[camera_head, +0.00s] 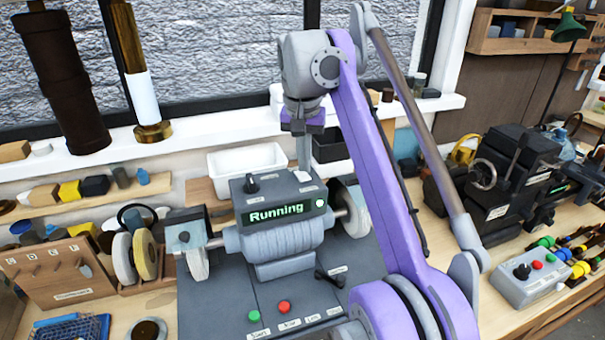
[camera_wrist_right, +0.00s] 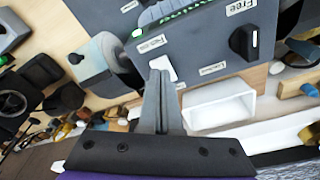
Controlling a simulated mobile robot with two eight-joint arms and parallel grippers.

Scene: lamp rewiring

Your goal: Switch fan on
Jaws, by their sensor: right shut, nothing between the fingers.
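A grey bench machine with a grinding-wheel shaft has a control box (camera_head: 262,207) whose display (camera_head: 277,212) reads "Running" in green. No fan is clearly recognisable. My right gripper (camera_head: 304,166) points down at the top of this box, its fingers shut and empty. In the right wrist view the fingertips (camera_wrist_right: 160,72) are at a small white switch (camera_wrist_right: 164,68) and partly cover it. I cannot tell whether they touch it. A green lamp (camera_wrist_right: 137,32) is lit near the switch. A black knob (camera_wrist_right: 245,41) labelled "Free" sits further along the box. My left gripper is not in view.
A green button (camera_head: 254,315) and a red button (camera_head: 284,307) are on the machine's front base. A white bin (camera_head: 246,162) stands behind the box. Grinding wheels (camera_head: 145,254) stand at left. A grey control box (camera_head: 531,277) and a black machine (camera_head: 514,172) are at right.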

